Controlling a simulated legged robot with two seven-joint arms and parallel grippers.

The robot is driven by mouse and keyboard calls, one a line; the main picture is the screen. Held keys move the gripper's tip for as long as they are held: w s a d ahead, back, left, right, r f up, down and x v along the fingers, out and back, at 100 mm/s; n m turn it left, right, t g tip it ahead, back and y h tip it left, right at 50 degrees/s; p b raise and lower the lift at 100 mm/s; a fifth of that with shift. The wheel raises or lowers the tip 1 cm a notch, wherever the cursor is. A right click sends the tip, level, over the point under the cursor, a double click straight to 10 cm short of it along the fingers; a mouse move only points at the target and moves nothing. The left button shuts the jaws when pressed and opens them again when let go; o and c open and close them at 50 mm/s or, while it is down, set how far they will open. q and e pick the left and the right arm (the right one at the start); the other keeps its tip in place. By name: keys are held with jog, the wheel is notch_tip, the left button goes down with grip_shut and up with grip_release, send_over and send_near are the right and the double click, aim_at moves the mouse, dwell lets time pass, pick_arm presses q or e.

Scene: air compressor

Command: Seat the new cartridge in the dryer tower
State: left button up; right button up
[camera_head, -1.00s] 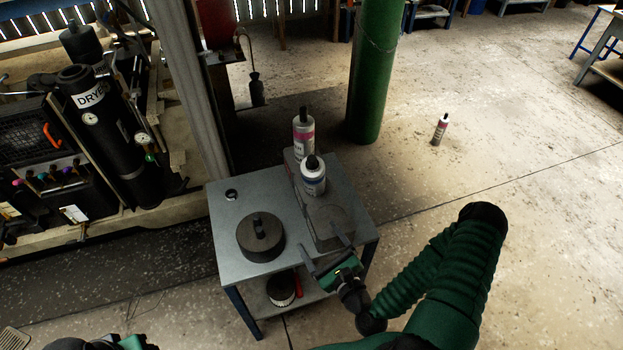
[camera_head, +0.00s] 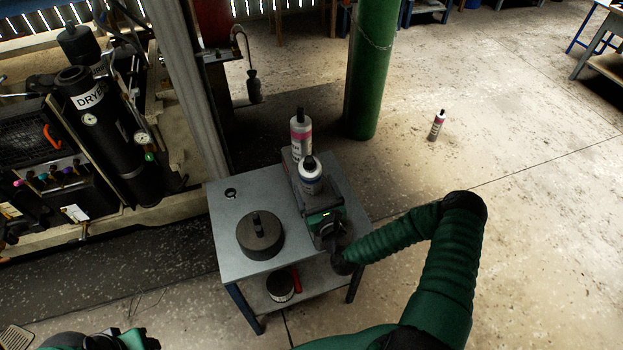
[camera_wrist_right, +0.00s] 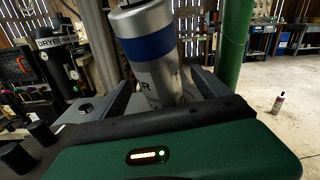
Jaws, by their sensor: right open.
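The black dryer tower (camera_head: 105,130), lettered "DRYE", stands at the left in the head view; its top looks open. A silver canister with a blue band (camera_head: 312,181) stands upright on the cart. In the right wrist view this canister (camera_wrist_right: 158,55) is large, between my open fingers. A second silver canister with a pink band (camera_head: 301,135) stands just behind. My left arm shows only partly at the bottom left edge (camera_head: 125,340).
A black-and-white item (camera_head: 281,287) sits on the lower shelf. A green post (camera_head: 372,80) rises behind. Another bottle (camera_head: 437,125) stands on the open floor.

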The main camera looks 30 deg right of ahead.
jog(key=shift+x, duration=0.85)
grip_shut()
